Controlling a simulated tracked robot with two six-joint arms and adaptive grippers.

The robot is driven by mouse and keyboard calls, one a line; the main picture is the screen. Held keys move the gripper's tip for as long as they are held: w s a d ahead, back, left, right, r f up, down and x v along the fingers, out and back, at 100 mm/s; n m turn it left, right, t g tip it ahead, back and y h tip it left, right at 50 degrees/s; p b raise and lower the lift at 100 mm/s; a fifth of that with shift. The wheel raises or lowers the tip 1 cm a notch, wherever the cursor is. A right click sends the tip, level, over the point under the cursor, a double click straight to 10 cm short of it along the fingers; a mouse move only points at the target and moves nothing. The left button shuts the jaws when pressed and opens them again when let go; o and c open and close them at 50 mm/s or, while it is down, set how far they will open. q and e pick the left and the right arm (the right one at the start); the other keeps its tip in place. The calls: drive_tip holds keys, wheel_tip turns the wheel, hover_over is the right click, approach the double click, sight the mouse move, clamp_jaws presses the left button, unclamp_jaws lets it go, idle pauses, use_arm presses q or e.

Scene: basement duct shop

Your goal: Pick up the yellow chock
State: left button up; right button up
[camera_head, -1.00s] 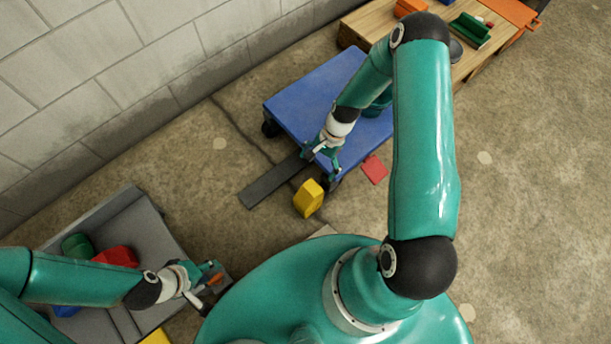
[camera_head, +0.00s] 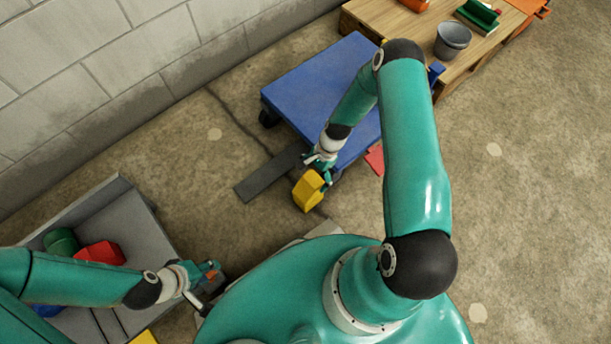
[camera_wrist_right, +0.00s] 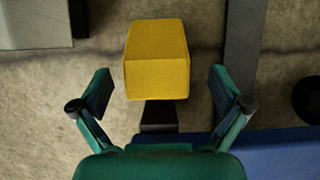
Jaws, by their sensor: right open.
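The yellow chock (camera_head: 308,191) rests on the concrete floor beside the near corner of the blue cart. In the right wrist view the chock (camera_wrist_right: 157,58) shows centred between and ahead of the spread fingers, with clear gaps on both sides.
The blue cart (camera_head: 310,88) stands by the block wall, with a dark flat bar (camera_head: 268,178) on the floor beside it. A red piece (camera_head: 375,160) lies near the cart's right side. The grey bin (camera_head: 95,205) holds coloured blocks. A wooden bench (camera_head: 385,22) carries a bucket (camera_head: 453,40).

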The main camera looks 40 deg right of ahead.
drive_tip(key=x, duration=0.1)
drive_tip(key=b+x, duration=0.1)
drive_tip(key=x, duration=0.1)
drive_tip(key=b+x, duration=0.1)
drive_tip(key=x, duration=0.1)
drive_tip(key=shift+s+a, duration=0.25)
drive_tip(key=shift+a, duration=0.05)
drive_tip(key=c, duration=1.8)
